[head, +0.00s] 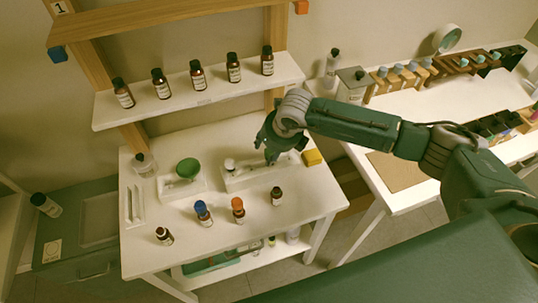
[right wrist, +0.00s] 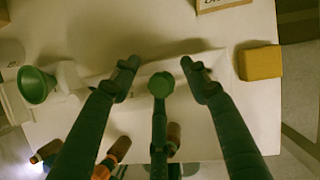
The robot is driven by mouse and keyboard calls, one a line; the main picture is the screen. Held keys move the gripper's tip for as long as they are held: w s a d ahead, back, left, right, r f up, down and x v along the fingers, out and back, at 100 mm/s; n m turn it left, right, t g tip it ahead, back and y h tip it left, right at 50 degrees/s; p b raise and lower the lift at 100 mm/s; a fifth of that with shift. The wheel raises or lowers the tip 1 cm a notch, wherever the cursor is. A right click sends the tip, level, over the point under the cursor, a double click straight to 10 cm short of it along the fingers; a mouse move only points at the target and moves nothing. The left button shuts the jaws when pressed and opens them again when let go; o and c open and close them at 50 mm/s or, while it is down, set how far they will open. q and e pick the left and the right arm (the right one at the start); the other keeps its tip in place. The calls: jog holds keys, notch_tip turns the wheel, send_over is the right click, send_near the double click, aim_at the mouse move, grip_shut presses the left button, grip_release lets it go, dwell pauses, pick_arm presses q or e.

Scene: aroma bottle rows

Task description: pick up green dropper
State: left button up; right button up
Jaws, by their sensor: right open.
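My right gripper (head: 271,156) is above the white rack (head: 240,181) on the table. In the right wrist view, its two fingertips (right wrist: 160,84) are spread apart. Between them is a round green top, which looks like the green dropper (right wrist: 160,86), with a narrow dark green part running toward the bottom edge. Gaps show on both sides, so the fingers do not visibly touch it. In the head view, my gripper hides most of that spot. My left gripper is out of view.
A green funnel (head: 187,168) is left of the rack. A yellow block (head: 312,157) lies to its right. Small bottles with blue (head: 202,209), orange (head: 238,204) and black (head: 276,194) tops stand in front. A shelf (head: 205,92) of brown bottles is behind.

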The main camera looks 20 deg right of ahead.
jog(key=shift+w+f, duration=0.1)
jog(key=shift+f, duration=0.1)
jog(key=c, duration=0.5)
jog(key=shift+c, duration=0.4)
jog(key=shift+r, duration=0.15)
jog(key=shift+r, duration=0.15)
notch_tip(320, 180, up, 20)
jog(key=b, duration=0.5)
jog(key=shift+f+b, duration=0.25)
jog(key=shift+b, duration=0.1)
